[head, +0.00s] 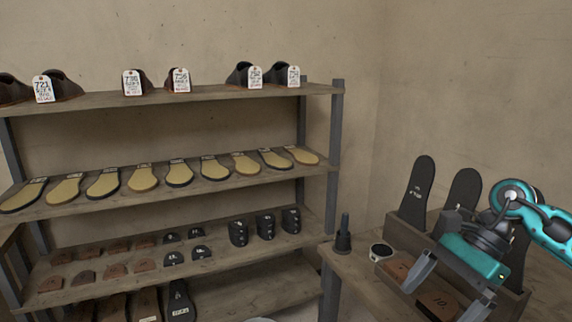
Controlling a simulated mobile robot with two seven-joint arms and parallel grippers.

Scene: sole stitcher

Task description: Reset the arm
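My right arm (545,220) comes in from the right edge, teal with a white joint cap. Its gripper (436,304) points down and to the left over the workbench at the lower right. Its two grey fingers are spread apart. A brown heel piece marked 10 (440,302) shows between and below the fingers; I see no contact with it. The arm and gripper hide part of the wooden box there. My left gripper is not in view.
The wooden box (405,232) holds upright black soles (418,190) and brown heel pieces close to my gripper. A dark upright tool (343,235) and a round white-faced item (380,251) stand on the bench. A shelf rack (255,175) with soles, heels and tagged shoes fills the left.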

